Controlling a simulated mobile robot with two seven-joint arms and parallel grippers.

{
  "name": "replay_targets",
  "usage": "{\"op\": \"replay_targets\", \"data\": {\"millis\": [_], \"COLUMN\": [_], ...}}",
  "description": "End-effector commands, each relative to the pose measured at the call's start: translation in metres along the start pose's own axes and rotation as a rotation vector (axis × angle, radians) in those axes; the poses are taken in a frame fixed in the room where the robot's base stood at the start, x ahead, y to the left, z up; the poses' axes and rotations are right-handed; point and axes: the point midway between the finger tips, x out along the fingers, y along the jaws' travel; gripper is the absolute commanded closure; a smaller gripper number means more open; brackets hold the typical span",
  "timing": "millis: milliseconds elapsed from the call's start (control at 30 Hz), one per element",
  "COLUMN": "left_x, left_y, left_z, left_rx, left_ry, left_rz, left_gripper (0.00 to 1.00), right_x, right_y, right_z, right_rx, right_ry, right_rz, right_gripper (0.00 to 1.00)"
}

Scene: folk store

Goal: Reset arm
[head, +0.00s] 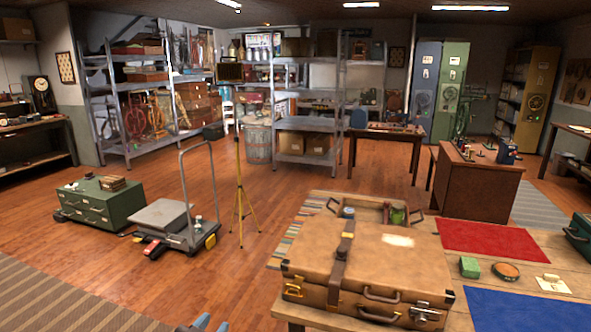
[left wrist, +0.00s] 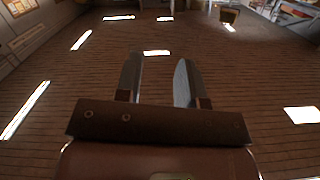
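My left gripper (left wrist: 158,78) shows in the left wrist view, with its two grey fingers apart and nothing between them. Behind the fingers there seems to be only a brown planked surface with bright strips, which looks like the ceiling. In the head view only a small blue-grey tip of the left gripper (head: 205,324) shows at the bottom edge, left of the table. My right gripper and arm are in neither view.
A wooden table (head: 543,250) at the front right carries a brown suitcase (head: 370,262), a red mat (head: 490,238), a blue mat (head: 530,310) and a green block (head: 469,267). A cart (head: 163,214), a yellow tripod (head: 240,190) and a green cabinet (head: 97,205) stand left. Open floor lies between.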

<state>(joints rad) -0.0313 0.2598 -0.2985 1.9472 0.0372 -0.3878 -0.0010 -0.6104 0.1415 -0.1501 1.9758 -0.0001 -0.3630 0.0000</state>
Motion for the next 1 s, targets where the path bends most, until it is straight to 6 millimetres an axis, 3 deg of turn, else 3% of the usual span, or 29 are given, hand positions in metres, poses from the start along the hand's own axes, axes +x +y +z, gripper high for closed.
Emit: {"op": "replay_targets", "data": {"millis": [33, 300, 500, 700, 1000], "left_x": [-0.016, -0.109, -0.179, -0.214, -0.218], "left_y": [-0.004, -0.018, -0.009, 0.003, 0.004], "left_z": [0.023, 0.13, 0.191, 0.216, 0.219], "left_rx": [-0.024, -0.119, -0.182, -0.205, -0.206], "left_ry": [-0.034, -0.239, -0.391, -0.464, -0.473], "left_rz": [-0.028, -0.162, -0.218, -0.227, -0.227], "left_gripper": [0.64, 0.64, 0.64, 0.64, 0.64], "right_x": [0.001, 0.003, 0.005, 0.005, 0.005], "right_y": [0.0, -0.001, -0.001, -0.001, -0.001], "right_z": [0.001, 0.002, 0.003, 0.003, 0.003], "right_rx": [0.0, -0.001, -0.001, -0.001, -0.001], "right_ry": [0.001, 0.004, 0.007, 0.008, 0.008], "right_rz": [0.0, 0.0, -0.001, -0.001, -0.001], "right_gripper": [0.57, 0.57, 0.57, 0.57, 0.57]}}
